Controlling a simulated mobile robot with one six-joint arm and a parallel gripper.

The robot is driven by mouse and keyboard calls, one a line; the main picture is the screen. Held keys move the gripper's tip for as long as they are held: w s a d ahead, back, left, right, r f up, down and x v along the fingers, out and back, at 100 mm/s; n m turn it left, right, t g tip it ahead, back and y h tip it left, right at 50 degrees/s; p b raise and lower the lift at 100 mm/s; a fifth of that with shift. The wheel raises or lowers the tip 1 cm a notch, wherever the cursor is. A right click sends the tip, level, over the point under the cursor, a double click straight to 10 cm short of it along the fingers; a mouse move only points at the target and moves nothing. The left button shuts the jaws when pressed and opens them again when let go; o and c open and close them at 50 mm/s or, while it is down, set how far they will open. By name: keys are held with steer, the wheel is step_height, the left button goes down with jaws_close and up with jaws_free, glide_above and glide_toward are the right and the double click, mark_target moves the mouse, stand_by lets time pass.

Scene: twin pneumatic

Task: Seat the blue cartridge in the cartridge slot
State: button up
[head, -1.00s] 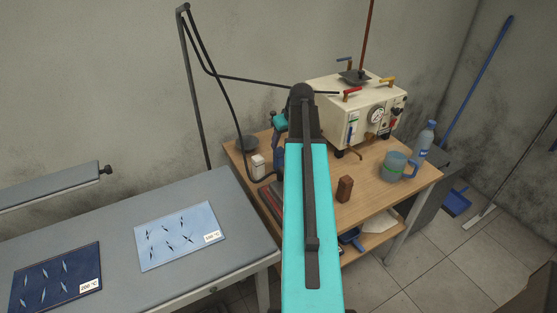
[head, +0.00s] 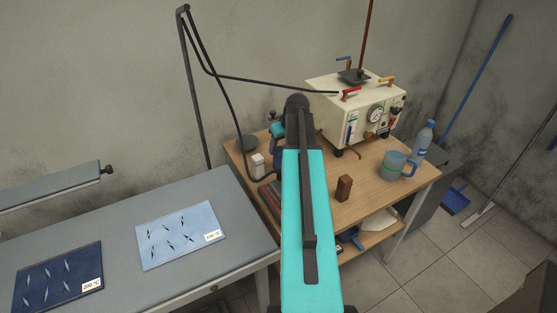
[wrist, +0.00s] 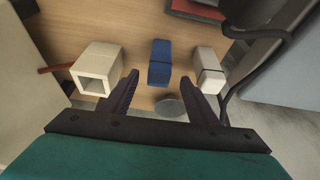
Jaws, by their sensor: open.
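The blue cartridge (wrist: 160,62) is an upright block near the middle of the wrist view, on the wooden table. My gripper (wrist: 159,78) is open, its two dark fingers apart with the cartridge showing between and beyond their tips. I cannot tell whether either finger touches it. Left of it stands a cream square sleeve with an open end (wrist: 88,72), which looks like the cartridge slot; it is empty as far as I see. In the head view my arm hides the fingers and the sleeve.
A white block (wrist: 208,70) stands close to the right finger; it also shows in the head view (head: 257,168). A cream machine with levers (head: 357,108), a brown block (head: 344,188), a mug (head: 394,166) and a bottle (head: 423,140) stand farther right on the table (head: 375,195).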

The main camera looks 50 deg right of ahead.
mark_target(279, 149)
steer(key=shift+p+x, duration=0.9)
steer(key=shift+x, duration=0.45)
steer(key=shift+p+x, duration=0.3)
steer(key=shift+x, duration=0.85)
steer(key=shift+c, duration=0.4)
steer(key=c, duration=1.2)
steer(key=shift+o, duration=0.2)
steer(key=shift+d+r, duration=0.1)
steer(key=shift+r, duration=0.1)
steer(key=shift+r+b, duration=1.65)
steer(key=shift+r, duration=3.2)
